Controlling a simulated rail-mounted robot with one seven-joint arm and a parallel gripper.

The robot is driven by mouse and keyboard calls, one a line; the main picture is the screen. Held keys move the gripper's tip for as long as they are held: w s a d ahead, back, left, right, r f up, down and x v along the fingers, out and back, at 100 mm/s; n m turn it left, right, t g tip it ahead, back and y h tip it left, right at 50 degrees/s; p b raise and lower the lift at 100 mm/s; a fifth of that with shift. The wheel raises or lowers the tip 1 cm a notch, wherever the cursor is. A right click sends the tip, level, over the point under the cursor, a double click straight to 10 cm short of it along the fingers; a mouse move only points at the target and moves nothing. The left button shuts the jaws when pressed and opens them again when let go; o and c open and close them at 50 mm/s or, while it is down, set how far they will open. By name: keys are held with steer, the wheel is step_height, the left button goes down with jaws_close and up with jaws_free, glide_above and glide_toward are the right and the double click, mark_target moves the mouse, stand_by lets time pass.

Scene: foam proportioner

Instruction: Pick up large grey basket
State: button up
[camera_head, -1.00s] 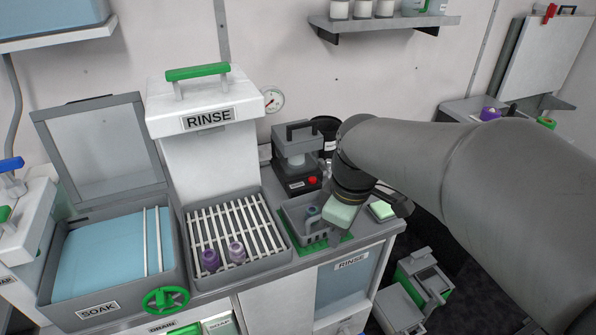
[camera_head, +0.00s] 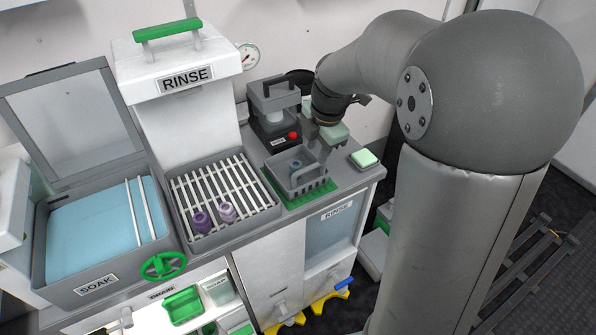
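A grey basket (camera_head: 296,183) stands upright on a green ribbed mat (camera_head: 318,191) on the counter, right of the rinse rack. A small blue-grey item shows inside it. My gripper (camera_head: 325,155) points down at the basket's back right side, with its pale green body above grey fingers. The fingers overlap the basket's edge in this view. I cannot tell whether they touch it, or how far apart they are. The basket's back right part is partly hidden.
A slatted rinse rack (camera_head: 243,212) with two purple items (camera_head: 227,211) is to the left. A dark grey device (camera_head: 273,112) with a red knob stands behind the basket. A pale green block (camera_head: 364,159) lies to the right, near the counter edge.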

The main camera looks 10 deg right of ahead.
mark_target(314, 165)
steer(key=f, duration=0.2)
steer(key=w+f+p, duration=0.1)
steer(key=f, duration=0.5)
steer(key=shift+w+a, duration=0.25)
steer(key=shift+w, duration=0.1)
jaws_close()
